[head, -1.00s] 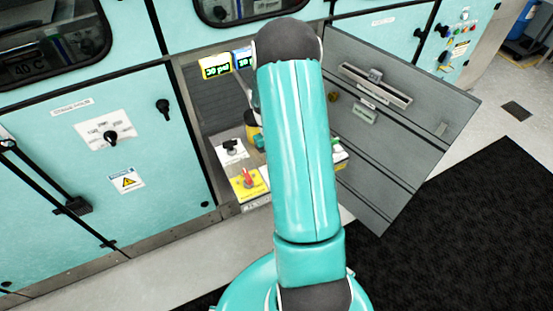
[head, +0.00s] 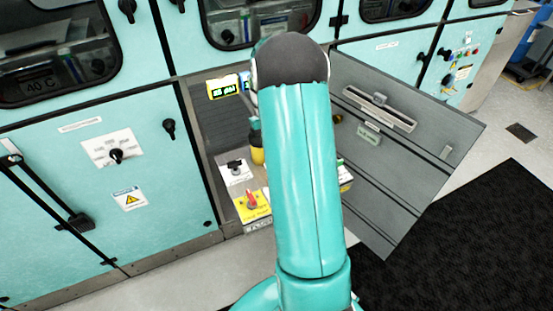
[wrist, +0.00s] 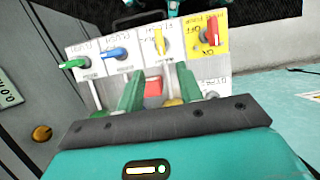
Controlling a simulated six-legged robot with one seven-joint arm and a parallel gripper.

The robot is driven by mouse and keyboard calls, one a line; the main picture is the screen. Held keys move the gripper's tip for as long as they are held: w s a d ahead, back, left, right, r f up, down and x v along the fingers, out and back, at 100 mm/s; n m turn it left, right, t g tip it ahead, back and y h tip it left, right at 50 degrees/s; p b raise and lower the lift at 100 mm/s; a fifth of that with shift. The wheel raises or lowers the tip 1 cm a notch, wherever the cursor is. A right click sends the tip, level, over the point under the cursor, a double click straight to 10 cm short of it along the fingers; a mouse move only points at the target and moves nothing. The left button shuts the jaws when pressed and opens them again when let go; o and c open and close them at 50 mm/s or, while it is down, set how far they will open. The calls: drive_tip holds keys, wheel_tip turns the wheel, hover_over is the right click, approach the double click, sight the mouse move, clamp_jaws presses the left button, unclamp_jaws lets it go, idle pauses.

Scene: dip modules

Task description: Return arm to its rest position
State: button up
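My arm (head: 308,180) rises through the middle of the head view and bends over at a dark joint (head: 293,58) in front of an open cabinet. It hides most of my gripper there. In the wrist view my gripper (wrist: 158,85) has two green fingers standing apart. A red part (wrist: 153,88) shows between them, beyond the fingertips. I see no object clamped in the fingers. They point toward a panel with green (wrist: 74,64), blue (wrist: 115,54), yellow (wrist: 160,42) and red (wrist: 211,32) handles.
The open grey cabinet door (head: 410,165) stands right of my arm. Teal cabinet fronts (head: 60,180) fill the left. A black mat (head: 470,240) covers the floor at right.

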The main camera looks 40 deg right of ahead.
drive_tip(key=shift+w+r, duration=0.15)
drive_tip(key=shift+r, duration=0.2)
idle(0.3)
drive_tip(key=s+a+r+n+t+h, duration=0.1)
drive_tip(key=s+a+r+t+h, duration=0.2)
drive_tip(key=a+r, duration=1.25)
drive_tip(key=s+a+r+n+t+y, duration=0.1)
drive_tip(key=s+a+r+t, duration=0.1)
drive_tip(key=s+a, duration=0.4)
drive_tip(key=s+a+r+n+t, duration=0.1)
drive_tip(key=s+a+r+t, duration=0.2)
drive_tip(key=s+a, duration=0.4)
drive_tip(key=shift+s+r+t+y, duration=0.2)
drive_tip(key=shift+t+y, duration=0.2)
drive_tip(key=shift+t, duration=0.5)
